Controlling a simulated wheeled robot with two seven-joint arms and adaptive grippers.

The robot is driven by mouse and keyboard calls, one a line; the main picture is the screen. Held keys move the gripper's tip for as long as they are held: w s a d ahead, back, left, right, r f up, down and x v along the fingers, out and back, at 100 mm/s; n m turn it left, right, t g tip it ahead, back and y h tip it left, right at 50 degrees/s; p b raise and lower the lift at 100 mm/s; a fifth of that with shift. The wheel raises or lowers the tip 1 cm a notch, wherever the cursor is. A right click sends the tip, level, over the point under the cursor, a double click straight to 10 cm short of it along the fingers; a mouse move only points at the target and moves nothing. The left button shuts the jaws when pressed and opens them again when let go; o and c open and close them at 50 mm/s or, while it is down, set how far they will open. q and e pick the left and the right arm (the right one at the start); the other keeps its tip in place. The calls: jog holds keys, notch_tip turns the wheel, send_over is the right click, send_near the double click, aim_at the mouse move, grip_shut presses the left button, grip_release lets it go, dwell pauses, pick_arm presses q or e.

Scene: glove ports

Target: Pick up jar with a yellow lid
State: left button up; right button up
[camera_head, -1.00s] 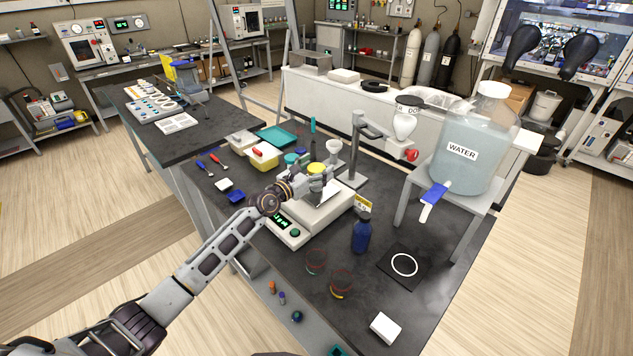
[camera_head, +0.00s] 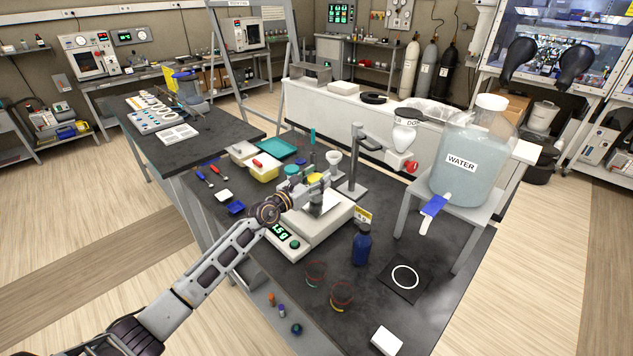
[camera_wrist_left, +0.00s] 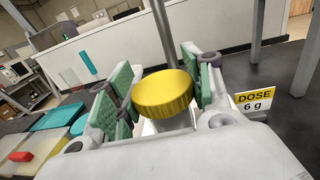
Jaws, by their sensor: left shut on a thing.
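The jar with a yellow lid (camera_wrist_left: 164,92) is between the green-padded fingers of my left gripper (camera_wrist_left: 160,95) in the left wrist view. The fingers are shut on it, and its pale body below the lid is mostly hidden. In the head view my left gripper (camera_head: 312,186) is over the balance (camera_head: 298,240), and a yellow lid (camera_head: 291,170) shows by its fingers. I cannot tell how far the jar is above the surface. My right gripper is out of view.
A stand (camera_head: 354,165) rises close behind the balance. A dark blue bottle (camera_head: 361,246) stands to the right, by the DOSE 6 g card (camera_wrist_left: 255,99). The water jug (camera_head: 470,160) is farther right. A yellow tub (camera_head: 263,168) is to the left.

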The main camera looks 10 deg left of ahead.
pick_arm(q)
jog(key=shift+r+p, duration=0.3)
jog(key=shift+r, duration=0.5)
notch_tip(320, 180, up, 7)
jog(key=shift+f+p, duration=0.1)
jog(key=shift+p, duration=0.75)
jog(key=shift+r, duration=0.65)
jog(key=shift+s+f, duration=0.1)
jog(key=shift+f, duration=0.05)
